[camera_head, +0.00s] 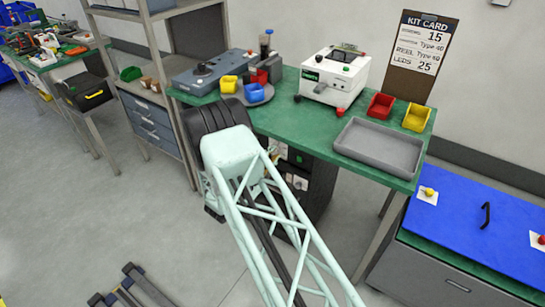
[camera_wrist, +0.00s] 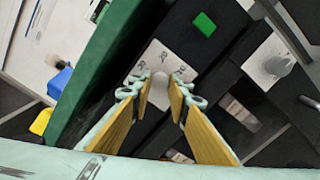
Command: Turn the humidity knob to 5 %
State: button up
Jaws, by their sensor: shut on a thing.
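In the wrist view, my gripper (camera_wrist: 161,92) has its two yellow-padded fingers on either side of a pale grey knob (camera_wrist: 160,85) and is shut on it. The knob sits on a white dial plate (camera_wrist: 170,62) with dark marks, too small to read, on a black rack front. The fingers partly hide the knob, so its pointer and setting cannot be told. A second grey knob (camera_wrist: 275,65) on its own white plate stands to the right. In the head view the black rack (camera_head: 322,180) is under the bench, and my arm hides the gripper and the held knob.
A green button (camera_wrist: 204,24) is on the rack front. The green bench top (camera_head: 285,125) overhangs the rack, its edge close left of my fingers in the wrist view. A grey tray (camera_head: 380,148) and small bins stand on the bench. A blue-topped cabinet (camera_head: 470,225) is at right.

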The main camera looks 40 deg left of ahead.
dwell(0.4)
jog(key=o, duration=0.8)
jog(key=shift+o, duration=0.2)
jog(key=shift+s, duration=0.1)
jog(key=s+d, duration=0.1)
jog(key=s, duration=1)
jog(key=shift+s, duration=0.35)
jog(key=shift+d, duration=0.1)
jog(key=shift+d, duration=0.1)
